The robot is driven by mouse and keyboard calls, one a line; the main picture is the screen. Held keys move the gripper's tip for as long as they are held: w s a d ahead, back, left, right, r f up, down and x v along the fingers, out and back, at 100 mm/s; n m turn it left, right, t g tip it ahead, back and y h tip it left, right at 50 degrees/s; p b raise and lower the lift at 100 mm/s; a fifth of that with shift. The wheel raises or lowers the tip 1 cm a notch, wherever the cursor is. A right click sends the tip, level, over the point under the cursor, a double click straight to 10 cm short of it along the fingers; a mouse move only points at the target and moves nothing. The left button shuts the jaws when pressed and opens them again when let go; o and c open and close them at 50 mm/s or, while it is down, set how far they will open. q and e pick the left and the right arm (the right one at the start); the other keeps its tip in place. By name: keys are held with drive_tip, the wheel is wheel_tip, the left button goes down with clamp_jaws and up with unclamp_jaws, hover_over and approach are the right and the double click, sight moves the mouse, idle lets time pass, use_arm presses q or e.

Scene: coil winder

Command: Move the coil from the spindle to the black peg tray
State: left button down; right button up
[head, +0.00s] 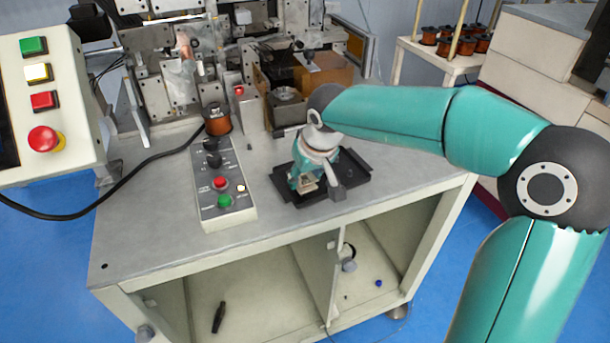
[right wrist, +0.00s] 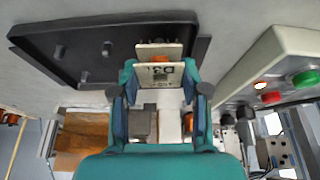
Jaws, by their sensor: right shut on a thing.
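My right gripper (head: 306,180) points down over the black peg tray (head: 353,182) on the bench. In the right wrist view the gripper (right wrist: 162,88) is shut on the coil (right wrist: 165,74), a small piece with pale lettered end plates, between its two fingers. The coil also shows as a pale bit below the gripper in the head view (head: 308,187). In the right wrist view the tray (right wrist: 85,72) lies behind the coil, with two dark pegs bare to the left. I cannot tell whether the coil touches the tray. The spindle is not clearly made out. My left gripper is not in view.
A control panel (head: 226,186) with knobs and buttons stands left of the tray. A copper wire spool (head: 217,122) is behind it. The winding machine (head: 180,75) fills the bench's back. Bare bench top lies in front of the tray.

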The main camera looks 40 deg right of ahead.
drive_tip(key=shift+f+b, duration=0.55)
drive_tip(key=shift+f, duration=0.2)
drive_tip(key=shift+f, duration=0.1)
drive_tip(key=o, duration=0.9)
drive_tip(key=v, duration=1.1)
drive_tip(key=shift+r, duration=0.4)
drive_tip(key=shift+s+a, duration=0.1)
drive_tip(key=shift+s, duration=0.05)
